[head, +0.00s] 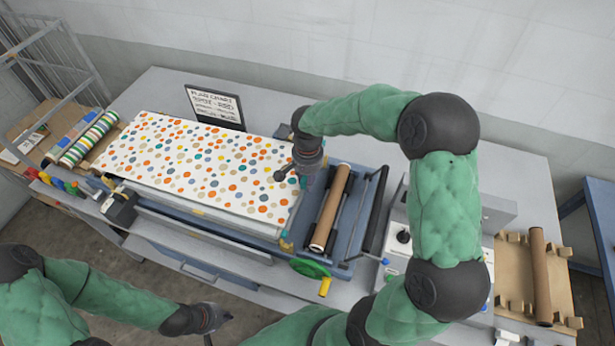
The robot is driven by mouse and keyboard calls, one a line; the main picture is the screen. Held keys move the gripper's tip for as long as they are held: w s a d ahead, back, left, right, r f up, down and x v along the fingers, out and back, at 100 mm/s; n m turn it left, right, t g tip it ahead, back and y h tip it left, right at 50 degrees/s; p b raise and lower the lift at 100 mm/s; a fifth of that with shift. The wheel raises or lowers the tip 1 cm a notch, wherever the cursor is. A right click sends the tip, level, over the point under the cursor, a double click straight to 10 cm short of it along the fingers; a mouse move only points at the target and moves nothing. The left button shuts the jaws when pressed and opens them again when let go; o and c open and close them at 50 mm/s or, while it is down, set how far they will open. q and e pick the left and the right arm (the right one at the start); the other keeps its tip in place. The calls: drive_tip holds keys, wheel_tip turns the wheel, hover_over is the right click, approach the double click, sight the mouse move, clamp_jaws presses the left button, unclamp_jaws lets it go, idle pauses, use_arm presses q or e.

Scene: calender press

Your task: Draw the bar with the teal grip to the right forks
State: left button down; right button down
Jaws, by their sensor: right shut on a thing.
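A white sheet with coloured dots (200,165) lies over the long bed of the press, and its right edge ends just left of the rollers. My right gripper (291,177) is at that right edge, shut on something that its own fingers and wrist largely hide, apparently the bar. A small teal and yellow piece (286,241) shows at the near right corner of the sheet; I cannot tell if it is the bar's grip. The right forks cannot be made out clearly. My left gripper (221,322) hangs low in front of the bench, away from the press; its fingers are too small to judge.
A brown roller (330,208) and a dark bar (372,210) lie right of the sheet. A green wheel (309,268) with a yellow handle projects in front. A sign (215,106) stands behind. A brown tube (540,275) lies on a rack at far right.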

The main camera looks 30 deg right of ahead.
drive_tip(key=shift+f+b, duration=2.2)
drive_tip(key=shift+f, duration=1)
drive_tip(key=shift+f+b, duration=0.45)
drive_tip(key=c, duration=0.9)
unclamp_jaws()
wheel_tip(320, 180, up, 12)
drive_tip(key=shift+r, duration=0.1)
